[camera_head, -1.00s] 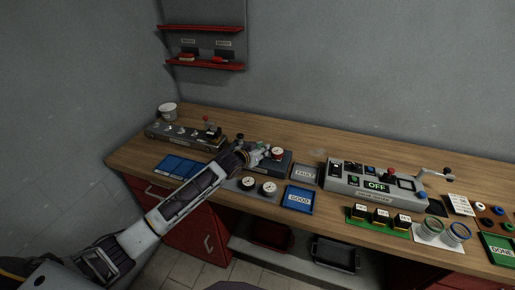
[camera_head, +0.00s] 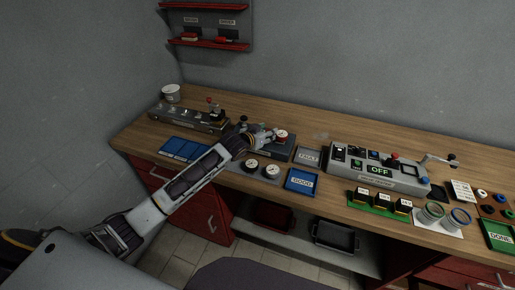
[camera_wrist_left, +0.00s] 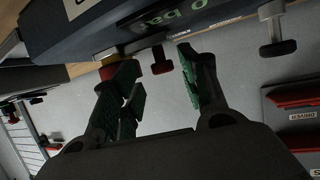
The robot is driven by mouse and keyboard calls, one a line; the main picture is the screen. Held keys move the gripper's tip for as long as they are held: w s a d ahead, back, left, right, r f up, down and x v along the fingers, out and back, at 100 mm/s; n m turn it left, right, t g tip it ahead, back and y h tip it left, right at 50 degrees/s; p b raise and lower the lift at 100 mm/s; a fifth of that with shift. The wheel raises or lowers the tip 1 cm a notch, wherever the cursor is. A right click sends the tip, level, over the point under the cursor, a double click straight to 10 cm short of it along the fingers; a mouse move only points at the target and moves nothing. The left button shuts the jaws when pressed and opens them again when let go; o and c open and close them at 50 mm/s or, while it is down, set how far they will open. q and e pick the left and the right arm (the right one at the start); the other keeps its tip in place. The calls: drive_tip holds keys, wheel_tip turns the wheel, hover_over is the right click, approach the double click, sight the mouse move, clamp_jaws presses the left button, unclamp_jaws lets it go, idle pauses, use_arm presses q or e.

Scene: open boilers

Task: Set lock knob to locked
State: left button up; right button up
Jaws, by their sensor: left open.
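My left gripper (camera_head: 262,138) reaches over the bench to a dark grey box (camera_head: 282,150) with a red-rimmed dial (camera_head: 281,135) on top. The left wrist view shows my left gripper (camera_wrist_left: 155,68) open, its dark green fingers apart and empty. A small dark red knob (camera_wrist_left: 161,63) on a stem hangs in the picture between the fingertips; I cannot tell whether they touch it. It comes from the dark box (camera_wrist_left: 140,25) marked "0" and "bar". A dark T-shaped knob (camera_wrist_left: 277,47) is at the right. I cannot tell which is the lock knob or its setting.
A grey control box (camera_head: 375,172) reading OFF stands to the right, past the grey FAULT tray (camera_head: 308,157) and blue GOOD tray (camera_head: 301,181). Two round gauges (camera_head: 262,168) lie in front. A switch panel (camera_head: 188,118) and white cup (camera_head: 171,93) stand left.

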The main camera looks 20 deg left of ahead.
use_arm(q)
drive_tip(key=shift+a, duration=0.1)
drive_tip(key=shift+a+f+b, duration=0.1)
drive_tip(key=shift+a+b, duration=0.55)
drive_tip(key=shift+a, duration=0.65)
drive_tip(key=v, duration=0.3)
drive_tip(key=shift+v, duration=5.4)
drive_tip(key=s+f, duration=0.1)
drive_tip(key=f, duration=0.1)
drive_tip(key=s+d+f+g+y, duration=0.1)
drive_tip(key=s+f, duration=0.1)
drive_tip(key=f, duration=0.1)
drive_tip(key=s+f+g, duration=0.1)
drive_tip(key=s+f, duration=0.1)
drive_tip(key=f, duration=0.1)
drive_tip(key=shift+s+d+y+b, duration=0.25)
drive_tip(key=shift+d+y+b, duration=0.05)
drive_tip(key=shift+d+b, duration=0.1)
drive_tip(key=s+d+f+n+g+y, duration=0.1)
drive_tip(key=s+f+g, duration=0.3)
drive_tip(key=s+f, duration=0.5)
drive_tip(key=shift+f, duration=0.5)
use_arm(e)
drive_tip(key=shift+w+d+f, duration=0.25)
drive_tip(key=shift+d+f, duration=0.2)
drive_tip(key=shift+f, duration=0.05)
drive_tip(key=shift+w+d+f, duration=0.2)
drive_tip(key=shift+d+f, duration=0.2)
drive_tip(key=shift+f, duration=0.1)
